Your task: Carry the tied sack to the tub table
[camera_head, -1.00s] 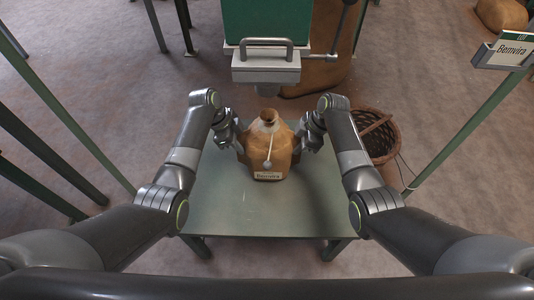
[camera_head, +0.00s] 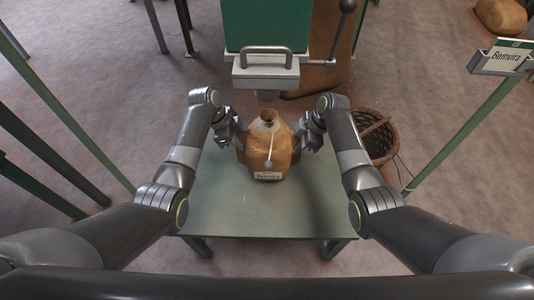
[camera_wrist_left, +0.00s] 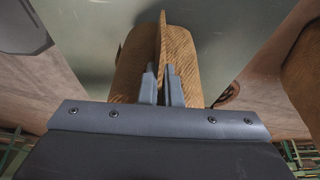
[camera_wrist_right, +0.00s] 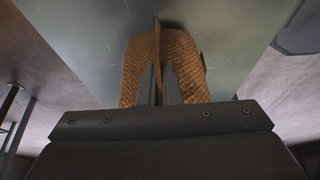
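The tied brown sack (camera_head: 268,157), with an open-looking gathered neck, a white tie and a "Bemvira" label, is upright over a green table (camera_head: 230,213). I cannot tell whether its base touches the top. My left gripper (camera_head: 237,146) is at its left side, and the left wrist view shows the fingers (camera_wrist_left: 162,88) closed on a flap of the sack (camera_wrist_left: 130,65). My right gripper (camera_head: 303,143) is at its right side, and the right wrist view shows the fingers (camera_wrist_right: 158,88) closed on the opposite flap. I cannot identify the tub table.
A green hopper (camera_head: 267,22) with a grey handled outlet (camera_head: 265,70) stands just behind the sack. A wicker basket (camera_head: 378,135) is on the floor at right. A "Bemvira" sign (camera_head: 507,57) is on a green post. Another sack (camera_head: 500,16) lies far right.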

